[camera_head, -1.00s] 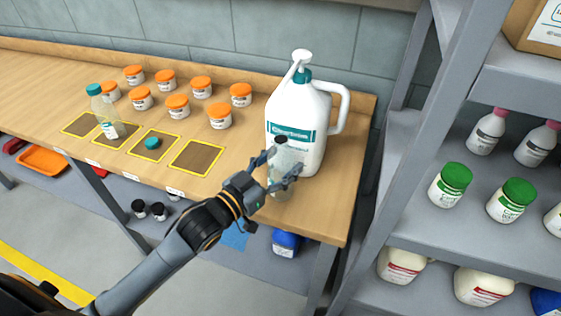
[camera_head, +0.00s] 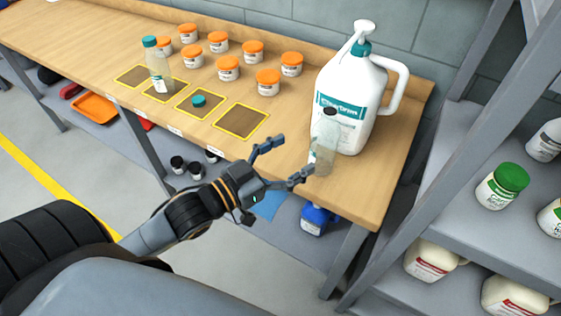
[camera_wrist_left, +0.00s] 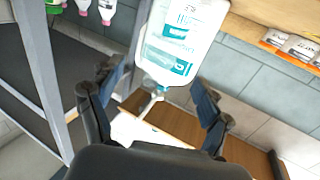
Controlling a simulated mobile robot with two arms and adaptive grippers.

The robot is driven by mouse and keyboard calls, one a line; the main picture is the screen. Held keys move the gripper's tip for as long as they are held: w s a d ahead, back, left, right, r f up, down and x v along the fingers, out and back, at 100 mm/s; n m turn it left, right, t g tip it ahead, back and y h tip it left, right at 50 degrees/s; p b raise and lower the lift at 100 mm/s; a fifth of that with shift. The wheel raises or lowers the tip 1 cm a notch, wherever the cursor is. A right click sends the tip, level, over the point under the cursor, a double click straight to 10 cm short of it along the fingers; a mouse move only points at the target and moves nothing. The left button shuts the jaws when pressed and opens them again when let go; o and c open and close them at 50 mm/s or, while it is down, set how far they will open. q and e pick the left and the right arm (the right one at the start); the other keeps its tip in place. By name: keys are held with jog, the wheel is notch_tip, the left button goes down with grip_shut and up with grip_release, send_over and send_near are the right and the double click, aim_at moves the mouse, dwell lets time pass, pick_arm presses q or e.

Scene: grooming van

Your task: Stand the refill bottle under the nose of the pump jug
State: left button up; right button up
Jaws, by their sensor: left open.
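The refill bottle (camera_head: 322,158), clear with a dark round top, stands upright on the bench against the front of the pump jug in the head view. The white pump jug (camera_head: 350,105) has a teal label, a teal collar and a white pump head whose nose slopes down to the left. I cannot tell whether the nose is exactly over the bottle. The jug shows upside down in the wrist view (camera_wrist_left: 182,40). My left gripper (camera_head: 288,160) is open and empty at the bench's front edge, left of the bottle. I do not see my right gripper.
Several orange-lidded jars (camera_head: 268,83) stand behind yellow-outlined squares (camera_head: 240,121). A teal-capped clear bottle (camera_head: 157,65) stands on one square, and a loose teal cap (camera_head: 198,100) lies on another. A grey shelf unit (camera_head: 460,150) stands close on the right.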

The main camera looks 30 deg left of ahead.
pick_arm(q)
jog(key=shift+v, duration=1.2)
